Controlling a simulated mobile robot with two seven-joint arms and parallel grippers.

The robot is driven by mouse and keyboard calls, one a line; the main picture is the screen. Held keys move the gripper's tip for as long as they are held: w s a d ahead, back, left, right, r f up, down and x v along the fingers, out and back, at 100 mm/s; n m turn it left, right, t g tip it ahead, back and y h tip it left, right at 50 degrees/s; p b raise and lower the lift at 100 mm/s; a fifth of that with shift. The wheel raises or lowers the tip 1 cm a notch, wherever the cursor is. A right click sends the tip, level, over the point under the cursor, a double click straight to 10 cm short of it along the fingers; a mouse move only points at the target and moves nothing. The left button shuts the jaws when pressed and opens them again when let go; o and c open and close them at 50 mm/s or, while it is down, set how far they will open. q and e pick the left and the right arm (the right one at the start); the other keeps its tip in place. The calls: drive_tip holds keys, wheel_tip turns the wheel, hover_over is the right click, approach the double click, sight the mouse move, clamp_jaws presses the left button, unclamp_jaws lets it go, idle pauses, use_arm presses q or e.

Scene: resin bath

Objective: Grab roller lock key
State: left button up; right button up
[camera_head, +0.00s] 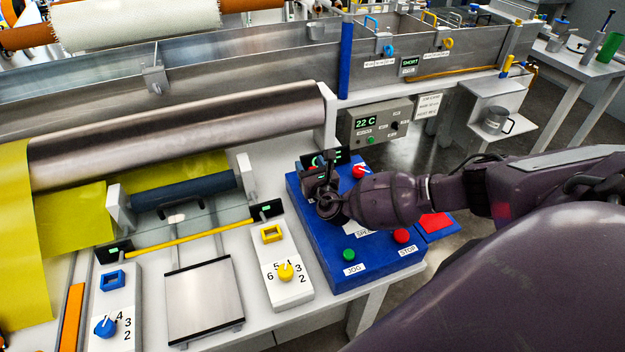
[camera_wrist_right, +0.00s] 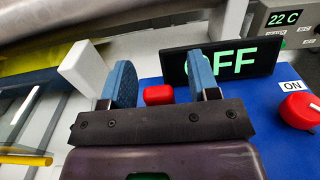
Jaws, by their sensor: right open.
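My right gripper (camera_head: 319,172) is over the back left part of the blue control box (camera_head: 330,245). In the right wrist view its two blue-padded fingers (camera_wrist_right: 160,75) stand apart, with nothing held. A small red piece (camera_wrist_right: 158,95) shows between and beyond the fingers, at the box's left edge; it may be the roller lock key, but I cannot tell for sure. It looks apart from both fingers. In the head view my gripper hides this spot. My left gripper is not in view.
A black display (camera_wrist_right: 222,62) reading OFF, partly covered, stands behind my right finger. A red knob (camera_wrist_right: 301,108) marked ON is to its right. Green JOG (camera_head: 349,255) and red STOP (camera_head: 401,236) buttons sit at the box's front. A steel roller (camera_head: 180,135) lies to the left.

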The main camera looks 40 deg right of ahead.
drive_tip(key=c, duration=0.7)
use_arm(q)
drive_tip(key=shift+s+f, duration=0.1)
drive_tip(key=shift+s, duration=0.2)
use_arm(e)
drive_tip(key=c, duration=0.3)
